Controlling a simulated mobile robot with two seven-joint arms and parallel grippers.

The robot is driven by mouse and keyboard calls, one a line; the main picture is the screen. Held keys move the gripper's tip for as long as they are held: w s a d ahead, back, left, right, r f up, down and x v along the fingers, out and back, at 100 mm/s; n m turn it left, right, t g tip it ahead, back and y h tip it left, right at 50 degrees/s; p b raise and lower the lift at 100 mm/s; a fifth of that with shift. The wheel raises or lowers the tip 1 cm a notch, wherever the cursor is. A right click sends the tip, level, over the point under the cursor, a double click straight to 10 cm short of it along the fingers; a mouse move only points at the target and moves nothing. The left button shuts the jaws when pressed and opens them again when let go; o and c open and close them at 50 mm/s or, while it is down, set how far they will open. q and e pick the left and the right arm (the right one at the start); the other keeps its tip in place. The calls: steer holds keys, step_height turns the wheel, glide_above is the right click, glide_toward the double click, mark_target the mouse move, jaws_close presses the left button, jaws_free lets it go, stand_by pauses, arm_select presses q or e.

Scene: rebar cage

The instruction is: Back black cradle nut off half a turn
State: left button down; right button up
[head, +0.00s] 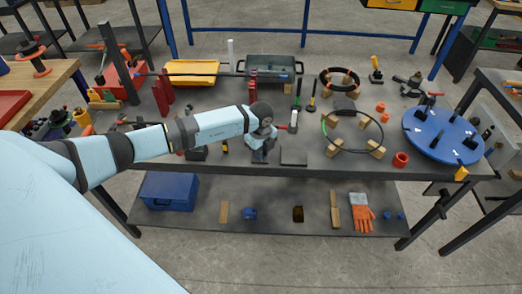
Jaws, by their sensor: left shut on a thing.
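My left arm reaches in from the left, low over the grey workbench (230,172). My left gripper (262,151) is at the bench's front middle, pointing down at a small dark fixture. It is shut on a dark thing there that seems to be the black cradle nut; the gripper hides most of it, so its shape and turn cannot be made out. A flat dark plate (293,156) lies just right of the gripper. A pale upright cylinder with a red part (293,120) stands close behind it. My right gripper is not in view.
A yellow tray (192,68) and a grey bin (270,65) stand behind. A long bar crosses the back.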

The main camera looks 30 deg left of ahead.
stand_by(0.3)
arm_select(q)
steer(key=c, duration=1)
jaws_free()
steer(key=shift+c, duration=0.2)
steer(key=shift+r, duration=0.1)
step_height(320, 180, up, 14)
